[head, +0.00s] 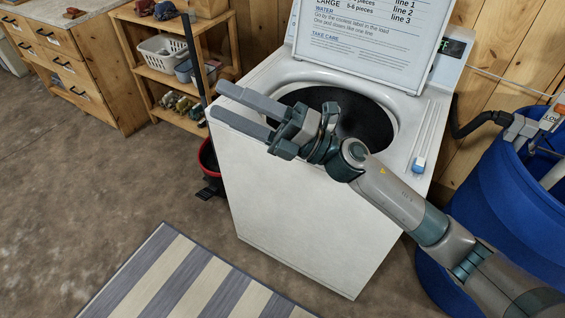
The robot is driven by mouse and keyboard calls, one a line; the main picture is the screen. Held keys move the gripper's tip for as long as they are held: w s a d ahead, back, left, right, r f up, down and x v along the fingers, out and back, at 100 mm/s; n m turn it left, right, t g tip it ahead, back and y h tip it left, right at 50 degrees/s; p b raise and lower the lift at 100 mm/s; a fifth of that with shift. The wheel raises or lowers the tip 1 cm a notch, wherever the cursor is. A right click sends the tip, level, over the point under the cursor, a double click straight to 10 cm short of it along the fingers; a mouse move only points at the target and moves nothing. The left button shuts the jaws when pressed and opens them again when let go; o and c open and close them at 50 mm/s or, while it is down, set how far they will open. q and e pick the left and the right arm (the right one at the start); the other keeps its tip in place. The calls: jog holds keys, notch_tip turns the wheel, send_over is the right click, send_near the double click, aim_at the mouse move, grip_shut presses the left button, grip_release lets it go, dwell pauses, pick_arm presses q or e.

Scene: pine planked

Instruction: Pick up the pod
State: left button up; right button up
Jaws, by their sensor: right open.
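My right arm comes in from the lower right and crosses the machine's front. The gripper and wrist hide part of the machine's rim and dark drum opening (365,115). My left gripper is not in view.
The machine's raised lid (375,35) carries printed instructions. A blue barrel (510,210) stands right. Wooden shelves (165,75) and drawers (75,70) stand left. A striped rug (190,285) lies on open floor.

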notch_tip(320, 180, down, 7)
jog(key=s+n+g+h, duration=0.3)
jog(key=n+g+h, duration=0.4)
jog(key=n+g, duration=0.3)
jog(key=w+d+f+n+t+h, duration=0.2)
jog(key=w+d+f+n+h, duration=0.15)
jog(key=d+f+h, duration=0.35)
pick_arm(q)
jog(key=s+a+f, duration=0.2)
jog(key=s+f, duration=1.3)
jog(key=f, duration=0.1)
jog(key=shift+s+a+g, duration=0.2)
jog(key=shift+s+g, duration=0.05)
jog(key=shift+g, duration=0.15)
pick_arm(e)
jog(key=w+d+r+h, duration=0.3)
jog(key=d, duration=0.7)
jog(key=w+d+r+m+t+h, duration=0.1)
jog(key=w+d+r+h, duration=0.1)
jog(key=d, duration=0.9)
jog(key=w+d+r+m+h, duration=0.1)
jog(key=w+d+r+h, duration=0.2)
jog(key=d+h, duration=0.3)
jog(key=d+r, duration=0.1)
jog(key=d, duration=0.4)
jog(key=shift+w+r+t, duration=0.2)
jog(key=shift+w+t, duration=0.1)
jog(key=shift+w, duration=0.05)
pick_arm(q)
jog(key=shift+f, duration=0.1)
